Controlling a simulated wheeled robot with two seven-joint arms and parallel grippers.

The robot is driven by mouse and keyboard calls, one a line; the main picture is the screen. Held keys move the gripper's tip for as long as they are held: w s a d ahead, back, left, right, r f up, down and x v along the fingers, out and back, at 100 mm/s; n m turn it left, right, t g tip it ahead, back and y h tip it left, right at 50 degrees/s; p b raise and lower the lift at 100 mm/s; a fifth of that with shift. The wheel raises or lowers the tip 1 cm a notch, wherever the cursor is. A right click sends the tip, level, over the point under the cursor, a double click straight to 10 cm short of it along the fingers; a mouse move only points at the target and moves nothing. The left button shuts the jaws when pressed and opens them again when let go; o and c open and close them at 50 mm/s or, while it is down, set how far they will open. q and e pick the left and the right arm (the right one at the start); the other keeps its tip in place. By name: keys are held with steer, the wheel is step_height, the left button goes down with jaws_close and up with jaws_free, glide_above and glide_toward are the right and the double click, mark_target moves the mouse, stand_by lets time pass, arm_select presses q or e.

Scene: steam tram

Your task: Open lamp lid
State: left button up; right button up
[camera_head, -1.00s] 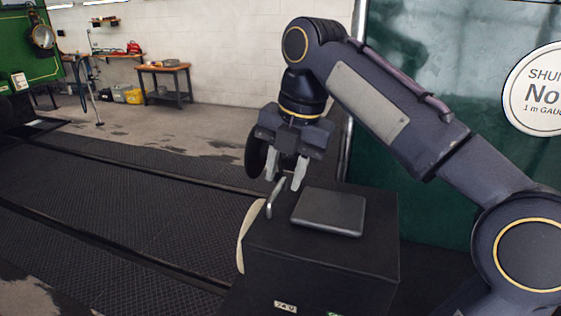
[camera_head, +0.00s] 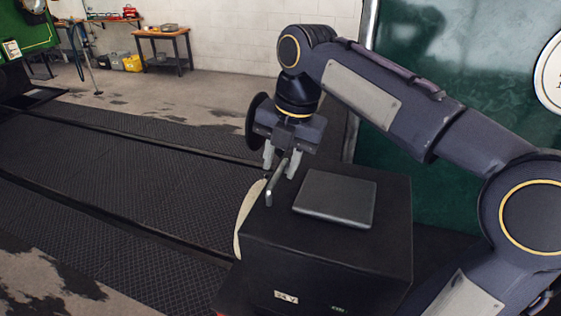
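The lamp (camera_head: 330,262) is a black box with a small "24 V" label on its front and a pale round rim on its left side. Its top carries a flat dark square lid (camera_head: 335,198), which lies closed. A thin grey bar handle (camera_head: 270,191) stands at the top's left edge. My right gripper (camera_head: 280,170) is over that edge, pointing down. Its two light fingers are apart, with the upper end of the bar appearing between them; contact cannot be told. My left gripper is not in view.
A green panel (camera_head: 450,100) with a partly cut-off white sign stands close behind the lamp at right. Dark ribbed flooring (camera_head: 130,185) to the left is clear. A workbench (camera_head: 162,34) stands far back by the white wall.

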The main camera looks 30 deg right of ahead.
steer(key=shift+f, duration=0.2)
steer(key=shift+c, duration=0.2)
jaws_close()
